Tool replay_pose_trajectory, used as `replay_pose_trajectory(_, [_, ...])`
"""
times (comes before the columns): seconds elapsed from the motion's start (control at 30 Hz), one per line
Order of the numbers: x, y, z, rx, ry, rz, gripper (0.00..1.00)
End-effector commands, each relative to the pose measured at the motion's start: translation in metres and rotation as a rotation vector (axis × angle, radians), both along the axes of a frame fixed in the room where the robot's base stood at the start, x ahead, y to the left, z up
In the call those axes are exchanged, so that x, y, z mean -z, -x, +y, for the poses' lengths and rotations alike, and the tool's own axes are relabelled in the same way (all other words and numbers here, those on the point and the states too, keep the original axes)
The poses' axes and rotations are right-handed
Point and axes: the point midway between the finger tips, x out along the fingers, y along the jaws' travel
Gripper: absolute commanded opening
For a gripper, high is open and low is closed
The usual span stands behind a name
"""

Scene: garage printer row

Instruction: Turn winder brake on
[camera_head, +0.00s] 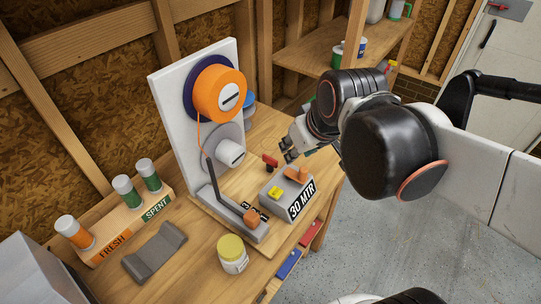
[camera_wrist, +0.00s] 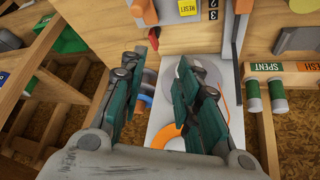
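The winder has a white upright board (camera_head: 167,115) with an orange spool (camera_head: 218,97) and a grey reel with a white hub (camera_head: 230,152). A grey arm (camera_head: 230,207) with an orange knob (camera_head: 251,217) lies along its base. A grey control box (camera_head: 273,203) marked "30 MTR" has a yellow button (camera_head: 274,192) and an orange lever; the button reads RESET in the wrist view (camera_wrist: 187,15). A small red handle (camera_head: 270,160) sits beside my gripper (camera_head: 285,150). In the wrist view my gripper's teal fingers (camera_wrist: 167,75) are apart and empty. I cannot tell which part is the brake.
A yellow-lidded jar (camera_head: 232,254) stands at the bench's front. A wooden rack (camera_head: 130,219) marked FRESH and SPENT holds several capped tubes. A grey cradle (camera_head: 154,251) lies before it. Open floor (camera_head: 390,240) is right of the bench.

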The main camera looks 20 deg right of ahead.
Motion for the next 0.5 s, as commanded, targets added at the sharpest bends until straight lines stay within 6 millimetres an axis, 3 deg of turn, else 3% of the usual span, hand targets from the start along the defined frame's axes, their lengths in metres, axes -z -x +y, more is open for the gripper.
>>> replay_pose_trajectory(0.27, [0.013,-0.055,-0.009,-0.147,0.036,0.073,0.30])
replay_pose_trajectory(0.5, [0.041,-0.100,-0.018,-0.309,0.037,0.129,0.30])
